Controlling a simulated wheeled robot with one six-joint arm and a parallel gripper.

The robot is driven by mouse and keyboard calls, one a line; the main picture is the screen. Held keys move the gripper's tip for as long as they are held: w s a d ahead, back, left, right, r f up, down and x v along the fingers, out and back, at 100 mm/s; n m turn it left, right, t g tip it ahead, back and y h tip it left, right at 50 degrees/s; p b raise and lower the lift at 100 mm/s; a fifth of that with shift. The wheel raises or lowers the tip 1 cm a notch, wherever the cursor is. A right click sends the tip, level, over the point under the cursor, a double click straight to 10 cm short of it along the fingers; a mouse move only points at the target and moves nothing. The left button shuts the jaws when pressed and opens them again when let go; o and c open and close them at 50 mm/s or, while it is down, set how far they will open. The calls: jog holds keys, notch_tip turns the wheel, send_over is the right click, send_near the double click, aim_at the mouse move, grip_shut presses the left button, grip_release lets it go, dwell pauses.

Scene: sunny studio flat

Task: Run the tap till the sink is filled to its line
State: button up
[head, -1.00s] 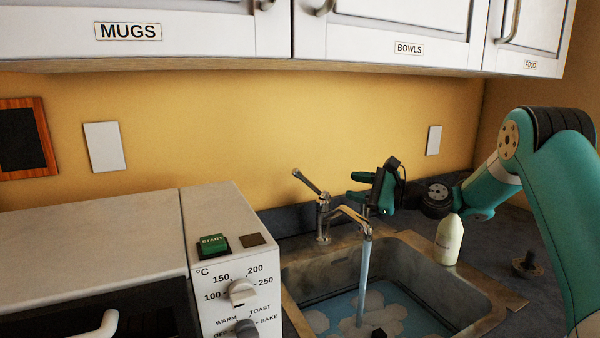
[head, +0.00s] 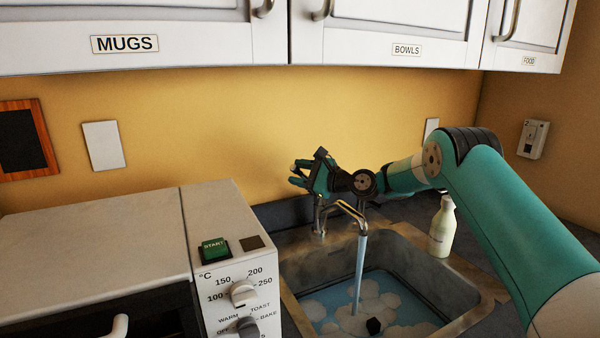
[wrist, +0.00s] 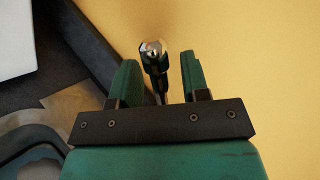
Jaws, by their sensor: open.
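The metal tap (head: 345,210) stands at the back edge of the sink, and a stream of water (head: 359,270) runs from its spout. I cannot make out a fill line. My gripper (head: 298,174) is open above the tap's base and hides the lever in the head view. In the wrist view the tap lever's rounded end (wrist: 153,50) shows between the two green fingers (wrist: 158,82), apart from both.
A white bottle (head: 442,230) stands right of the sink, close to my arm. A white oven (head: 225,270) with a green START button stands to the left. Wall cupboards (head: 400,25) hang above. The yellow wall is close behind my gripper.

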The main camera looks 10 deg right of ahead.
grip_shut()
jog(key=shift+d+r, duration=0.1)
jog(key=shift+d, duration=0.1)
grip_release()
jog(key=b+v, duration=0.4)
jog(key=v, duration=1.3)
jog(key=shift+d+f+b, duration=0.15)
jog(key=shift+f+b, duration=0.05)
jog(key=shift+b, duration=0.2)
jog(key=shift+s, duration=0.15)
